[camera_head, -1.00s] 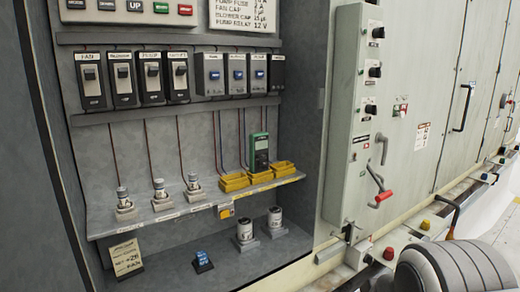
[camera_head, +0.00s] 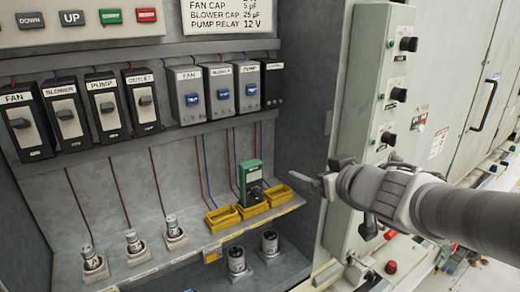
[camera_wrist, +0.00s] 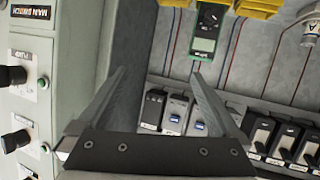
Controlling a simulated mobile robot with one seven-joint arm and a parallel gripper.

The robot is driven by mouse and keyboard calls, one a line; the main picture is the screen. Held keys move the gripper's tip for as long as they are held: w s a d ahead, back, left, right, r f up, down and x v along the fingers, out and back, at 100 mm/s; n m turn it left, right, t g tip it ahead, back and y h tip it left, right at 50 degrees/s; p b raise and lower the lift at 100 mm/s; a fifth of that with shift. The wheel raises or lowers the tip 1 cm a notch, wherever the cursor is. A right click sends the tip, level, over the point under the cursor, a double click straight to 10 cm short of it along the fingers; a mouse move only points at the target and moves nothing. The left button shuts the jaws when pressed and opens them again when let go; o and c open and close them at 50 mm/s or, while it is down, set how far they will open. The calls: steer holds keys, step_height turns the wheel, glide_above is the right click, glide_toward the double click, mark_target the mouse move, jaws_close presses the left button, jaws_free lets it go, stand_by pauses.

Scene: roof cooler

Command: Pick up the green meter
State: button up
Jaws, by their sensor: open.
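In the wrist view the meter (camera_wrist: 207,32) shows upside down at the top, beyond the fingertips and a little right of the middle. My gripper (camera_head: 320,182) is to the right of the meter in the head view, near the cabinet's right side wall. In the wrist view my gripper (camera_wrist: 172,75) has its two fingers wide apart with nothing between them.
Capacitors (camera_head: 172,228) stand left on the shelf (camera_head: 200,245), with more on the level below. Switches (camera_head: 108,108) line the wall above. A grey control panel (camera_head: 375,110) with knobs is at the right, beside my arm.

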steer(key=a+n+g+y+p, duration=0.2)
steer(key=a+y, duration=0.1)
steer(key=a, duration=0.2)
steer(key=b, duration=0.4)
glide_toward(254, 170)
steer(key=x, duration=0.6)
steer(key=shift+w+r, duration=0.15)
steer(key=shift+w, duration=0.05)
steer(key=shift+y, duration=0.3)
steer(key=shift+f+b+x, duration=0.15)
steer(key=shift+b+x, duration=0.05)
steer(key=shift+x, duration=1.15)
steer(key=shift+f+b+x, duration=0.15)
steer(key=shift+x, duration=1.2)
steer(key=shift+s, duration=0.1)
jaws_close()
